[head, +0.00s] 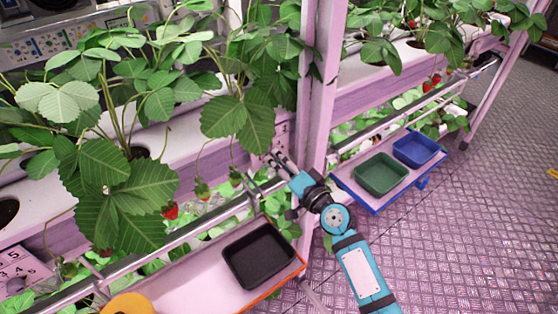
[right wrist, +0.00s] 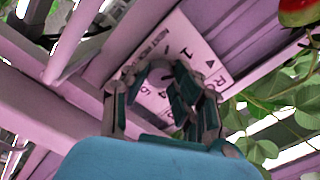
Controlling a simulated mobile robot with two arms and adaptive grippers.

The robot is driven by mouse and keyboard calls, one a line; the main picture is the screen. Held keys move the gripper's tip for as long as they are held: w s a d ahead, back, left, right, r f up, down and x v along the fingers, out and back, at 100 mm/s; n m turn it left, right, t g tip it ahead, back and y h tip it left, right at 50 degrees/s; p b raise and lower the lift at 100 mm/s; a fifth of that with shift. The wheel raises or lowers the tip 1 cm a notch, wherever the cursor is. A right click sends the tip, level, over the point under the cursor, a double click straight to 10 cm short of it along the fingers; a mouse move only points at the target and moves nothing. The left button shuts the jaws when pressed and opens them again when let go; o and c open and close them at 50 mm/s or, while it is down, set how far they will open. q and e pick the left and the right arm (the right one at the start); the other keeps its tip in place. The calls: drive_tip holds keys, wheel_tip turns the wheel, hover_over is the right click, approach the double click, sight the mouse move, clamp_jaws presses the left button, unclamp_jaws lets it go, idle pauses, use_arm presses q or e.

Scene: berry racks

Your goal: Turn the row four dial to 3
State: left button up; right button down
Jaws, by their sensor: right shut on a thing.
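In the head view my right gripper (head: 281,163) reaches a pale dial plate (head: 279,144) beside the pink rack post; the gripper covers most of it. In the right wrist view the plate (right wrist: 192,46) shows tilted, with a 1, a 5, a small black triangle and part of a label starting "RO". My right gripper (right wrist: 160,84) is shut on a grey dial knob (right wrist: 160,74) on this plate. The fingers hide part of the knob and some numbers, so I cannot tell its setting. My left gripper is not in view.
Another numbered plate (head: 22,268) is at the lower left. A black tray (head: 258,254) sits on the near shelf; green (head: 381,174) and blue (head: 416,149) trays lie right of the post. Strawberry plants and a metal rail (head: 185,236) run close by.

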drive_tip(key=m+p, duration=0.1)
drive_tip(key=m, duration=0.4)
drive_tip(key=shift+r+m, duration=0.1)
drive_tip(key=shift+m, duration=0.3)
drive_tip(key=m+p, duration=0.1)
drive_tip(key=m, duration=0.4)
drive_tip(key=shift+m+p, duration=0.3)
drive_tip(key=shift+p, duration=0.05)
drive_tip(key=c, duration=1)
unclamp_jaws()
drive_tip(key=shift+c, duration=0.2)
drive_tip(key=shift+d, duration=0.1)
drive_tip(key=v, duration=1.2)
